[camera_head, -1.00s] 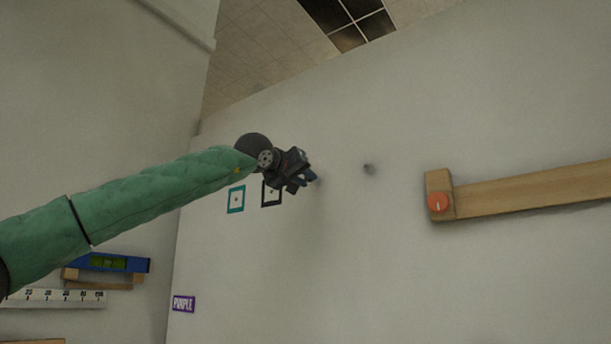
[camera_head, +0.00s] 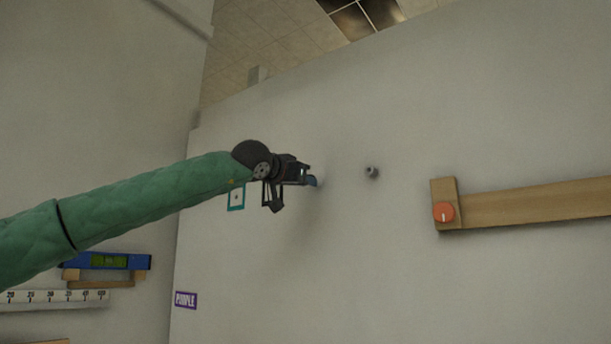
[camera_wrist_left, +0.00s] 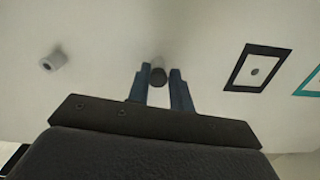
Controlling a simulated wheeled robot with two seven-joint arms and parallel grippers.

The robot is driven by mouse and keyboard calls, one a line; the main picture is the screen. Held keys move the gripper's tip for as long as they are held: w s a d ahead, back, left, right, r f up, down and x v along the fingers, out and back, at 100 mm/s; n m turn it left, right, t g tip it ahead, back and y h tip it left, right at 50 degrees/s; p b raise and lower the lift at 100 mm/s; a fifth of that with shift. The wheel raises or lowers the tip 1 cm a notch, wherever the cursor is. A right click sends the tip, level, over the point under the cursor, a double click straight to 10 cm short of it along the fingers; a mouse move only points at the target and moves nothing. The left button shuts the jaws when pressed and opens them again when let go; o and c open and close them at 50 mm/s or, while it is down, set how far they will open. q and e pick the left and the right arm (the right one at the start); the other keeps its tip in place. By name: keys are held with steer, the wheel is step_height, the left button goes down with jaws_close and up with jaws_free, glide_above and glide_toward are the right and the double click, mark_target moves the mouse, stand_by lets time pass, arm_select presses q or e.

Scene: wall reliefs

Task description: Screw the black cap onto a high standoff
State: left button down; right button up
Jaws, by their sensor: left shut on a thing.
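My left gripper (camera_head: 314,181) reaches in from the left, its blue fingertips close to the wall. In the left wrist view the two fingers (camera_wrist_left: 160,76) are shut on a small round black cap (camera_wrist_left: 158,76). What lies directly behind the cap is mostly hidden by it, so I cannot tell whether it touches a standoff. A bare grey standoff (camera_head: 372,172) sticks out of the wall to the right of the gripper. It also shows at the left of the left wrist view (camera_wrist_left: 53,61). My right gripper is not in view.
A black square frame (camera_wrist_left: 257,66) and a teal one (camera_head: 236,197) are on the wall beside the gripper. A wooden bar with an orange knob (camera_head: 444,212) is at the right. A blue level (camera_head: 108,261) and a purple label (camera_head: 186,300) are lower left.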

arm_select(q)
steer(key=m+p, duration=0.2)
steer(key=m, duration=0.1)
steer(key=shift+w+a+p, duration=0.25)
steer(key=shift+w+p, duration=0.05)
steer(key=shift+p, duration=0.1)
steer(key=m+p, duration=0.1)
steer(key=m, duration=0.2)
steer(key=shift+r+m, duration=0.15)
steer(key=shift+m, duration=0.25)
steer(key=shift+a+r+m, duration=0.1)
steer(key=shift+m, duration=0.2)
steer(key=shift+m, duration=0.5)
